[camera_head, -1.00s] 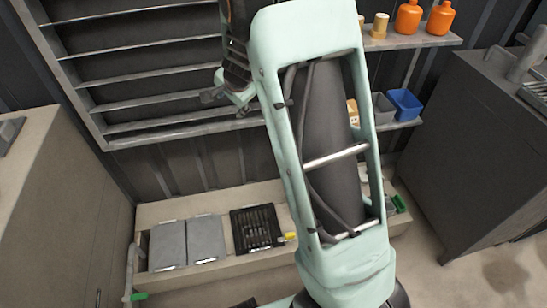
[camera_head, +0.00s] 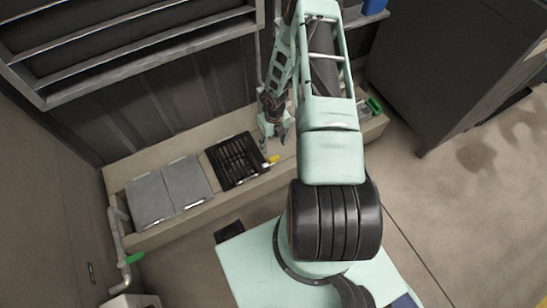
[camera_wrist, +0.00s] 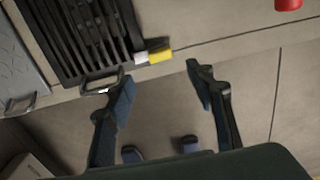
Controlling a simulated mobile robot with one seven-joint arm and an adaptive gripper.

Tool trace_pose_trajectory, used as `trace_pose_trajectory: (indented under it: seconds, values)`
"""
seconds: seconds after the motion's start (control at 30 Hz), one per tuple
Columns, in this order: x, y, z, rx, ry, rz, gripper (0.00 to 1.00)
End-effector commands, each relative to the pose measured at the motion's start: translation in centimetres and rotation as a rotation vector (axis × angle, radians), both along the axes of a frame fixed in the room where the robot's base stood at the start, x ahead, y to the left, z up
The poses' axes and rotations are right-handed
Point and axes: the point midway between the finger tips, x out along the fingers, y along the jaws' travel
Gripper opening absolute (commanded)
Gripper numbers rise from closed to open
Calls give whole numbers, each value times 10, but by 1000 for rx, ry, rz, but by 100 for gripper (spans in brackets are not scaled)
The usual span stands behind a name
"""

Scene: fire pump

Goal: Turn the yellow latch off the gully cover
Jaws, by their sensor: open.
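The yellow latch (camera_head: 274,159) sits at the right edge of the black slatted gully cover (camera_head: 237,163), on the low concrete ledge. In the wrist view the yellow latch (camera_wrist: 160,56) has a pale block at its left end, which reaches the edge of the gully cover (camera_wrist: 85,35). A metal handle (camera_wrist: 102,84) is on the cover's near edge. My gripper (camera_head: 273,141) is open and empty by the latch. In the wrist view the open fingers (camera_wrist: 160,87) point toward the ledge, with the latch beyond and between them; no contact shows.
Two grey covers (camera_head: 150,200) lie left of the gully cover. A pipe with a green handle (camera_head: 134,258) stands at the ledge's left end. Another green item (camera_head: 374,105) is at its right. A red object (camera_wrist: 288,4) shows at the wrist view's top right. A louvred wall rises behind.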

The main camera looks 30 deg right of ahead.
Motion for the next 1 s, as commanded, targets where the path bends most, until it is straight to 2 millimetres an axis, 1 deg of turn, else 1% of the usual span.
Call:
trace_pose_trajectory:
  seconds: [0.3,0.5,0.6,0.7,0.97,1.0]
  values:
    - [-1,0,-59,-1,1,2,49]
    - [0,0,-90,0,0,1,49]
    - [0,0,-98,-1,-1,3,49]
    - [0,0,-103,-1,-1,2,49]
    - [0,-1,-103,-1,-2,2,49]
    - [0,0,-103,-1,-2,2,48]
